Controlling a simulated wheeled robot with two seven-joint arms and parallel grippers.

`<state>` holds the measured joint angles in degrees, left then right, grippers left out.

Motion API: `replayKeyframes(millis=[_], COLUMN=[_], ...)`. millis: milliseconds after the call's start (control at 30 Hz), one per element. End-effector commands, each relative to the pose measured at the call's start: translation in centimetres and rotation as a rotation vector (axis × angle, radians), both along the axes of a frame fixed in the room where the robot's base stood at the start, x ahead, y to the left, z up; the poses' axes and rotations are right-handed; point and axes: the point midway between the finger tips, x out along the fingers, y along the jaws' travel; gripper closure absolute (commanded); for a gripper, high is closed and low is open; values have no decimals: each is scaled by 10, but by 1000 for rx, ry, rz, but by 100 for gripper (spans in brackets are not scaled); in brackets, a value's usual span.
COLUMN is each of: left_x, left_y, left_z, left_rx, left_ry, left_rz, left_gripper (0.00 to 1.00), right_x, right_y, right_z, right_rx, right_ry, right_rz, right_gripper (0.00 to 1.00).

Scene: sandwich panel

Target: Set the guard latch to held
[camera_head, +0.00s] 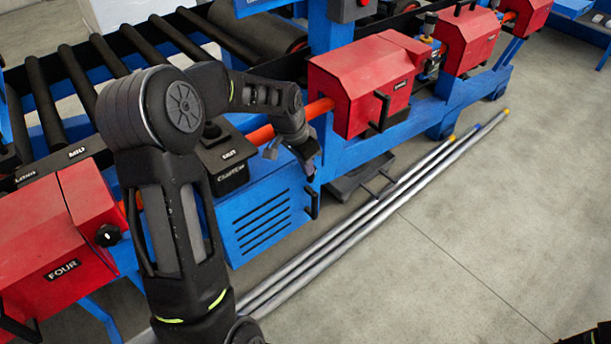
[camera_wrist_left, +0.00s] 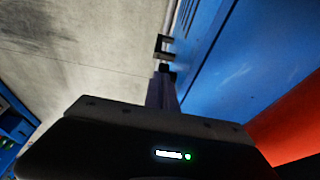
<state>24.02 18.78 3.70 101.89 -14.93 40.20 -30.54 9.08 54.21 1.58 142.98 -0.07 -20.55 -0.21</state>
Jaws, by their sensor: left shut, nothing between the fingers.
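My left gripper (camera_head: 311,175) is shut and empty, pointing down in front of the blue machine frame. Its closed fingers also show in the left wrist view (camera_wrist_left: 163,90). A black pull handle (camera_head: 313,203) on the blue vented panel (camera_head: 262,222) is just below the fingertips. In the left wrist view a black bracket-like handle (camera_wrist_left: 164,47) lies just beyond the fingertips, apart from them. I cannot make out which part is the guard latch, nor any "held" marking. My right gripper is not in view.
Red guard housings (camera_head: 362,80) with black handles line the machine, one marked FOUR (camera_head: 62,270). An orange-red bar (camera_head: 262,135) runs behind my left forearm. Long metal tubes (camera_head: 375,200) and a black pedal-like plate (camera_head: 362,180) lie along the floor. Open floor (camera_head: 490,220) is at right.

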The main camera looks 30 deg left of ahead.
Motion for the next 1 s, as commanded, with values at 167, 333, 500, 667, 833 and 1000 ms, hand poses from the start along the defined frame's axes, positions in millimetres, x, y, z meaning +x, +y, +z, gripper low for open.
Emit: replayKeyframes(millis=[167,333,500,667,833,1000], left_x=[-2,-2,-3,-3,-4,-4], left_y=[1,2,2,2,2,2], left_z=[32,48,51,50,50,50], left_rx=[1,0,-1,0,0,-1], left_ry=[4,6,10,10,10,11], left_rz=[0,3,2,2,2,2], left_gripper=[100,100,100,100,100,100], right_x=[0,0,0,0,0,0], right_y=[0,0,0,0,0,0], right_z=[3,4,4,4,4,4], right_rx=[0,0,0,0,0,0], right_ry=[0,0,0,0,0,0], right_rz=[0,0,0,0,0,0], right_gripper=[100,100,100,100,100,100])
